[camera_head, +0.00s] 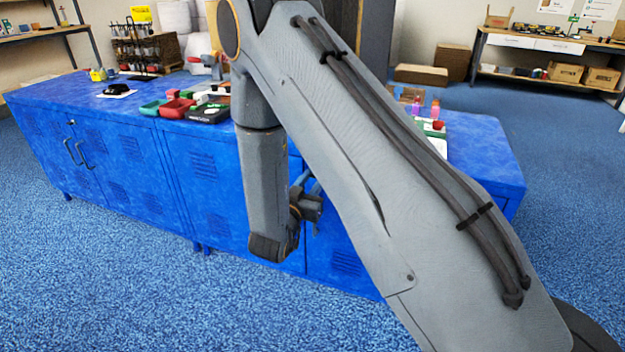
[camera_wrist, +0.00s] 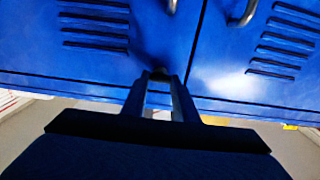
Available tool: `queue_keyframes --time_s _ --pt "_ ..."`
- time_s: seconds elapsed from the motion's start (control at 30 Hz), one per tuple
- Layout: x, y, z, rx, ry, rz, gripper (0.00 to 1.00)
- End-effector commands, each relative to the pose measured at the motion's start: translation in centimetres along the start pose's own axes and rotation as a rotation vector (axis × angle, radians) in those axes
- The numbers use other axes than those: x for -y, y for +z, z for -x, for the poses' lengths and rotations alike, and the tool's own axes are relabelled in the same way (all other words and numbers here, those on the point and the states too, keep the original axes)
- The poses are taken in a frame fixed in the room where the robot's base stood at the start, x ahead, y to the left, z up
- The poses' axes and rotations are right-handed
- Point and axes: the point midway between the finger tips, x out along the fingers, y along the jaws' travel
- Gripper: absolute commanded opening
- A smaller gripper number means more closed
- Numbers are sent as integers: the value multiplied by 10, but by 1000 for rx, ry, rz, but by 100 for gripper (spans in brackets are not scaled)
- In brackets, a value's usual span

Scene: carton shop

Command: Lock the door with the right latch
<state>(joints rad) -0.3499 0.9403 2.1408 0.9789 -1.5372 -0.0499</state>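The blue cabinet (camera_head: 205,165) has louvred doors and stands across the middle of the head view. In the wrist view, two door panels meet at a vertical seam (camera_wrist: 198,45). A metal handle (camera_wrist: 172,7) is left of the seam and another (camera_wrist: 243,14) is right of it. My gripper (camera_wrist: 160,80) is close to the door face, just left of the seam. A small dark piece (camera_wrist: 160,73) shows at its fingertips; I cannot tell if it is a latch or if the fingers hold it. In the head view, my arm hides most of the gripper and the doors there.
Red and green bins (camera_head: 173,105) and small goods stand on the cabinet top. Another pair of door handles (camera_head: 78,152) is at the cabinet's left. A wooden workbench (camera_head: 548,45) and cardboard boxes (camera_head: 421,75) are at the back. Blue carpet (camera_head: 140,285) in front is clear.

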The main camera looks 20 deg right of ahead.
Motion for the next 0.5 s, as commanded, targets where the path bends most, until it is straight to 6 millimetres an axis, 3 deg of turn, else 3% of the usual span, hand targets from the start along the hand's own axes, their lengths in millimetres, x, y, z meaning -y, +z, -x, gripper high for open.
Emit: queue_keyframes --time_s 0.27,0.5 --pt "0 -1 0 0 0 33 4" --pt "0 -2 1 1 0 162 4"
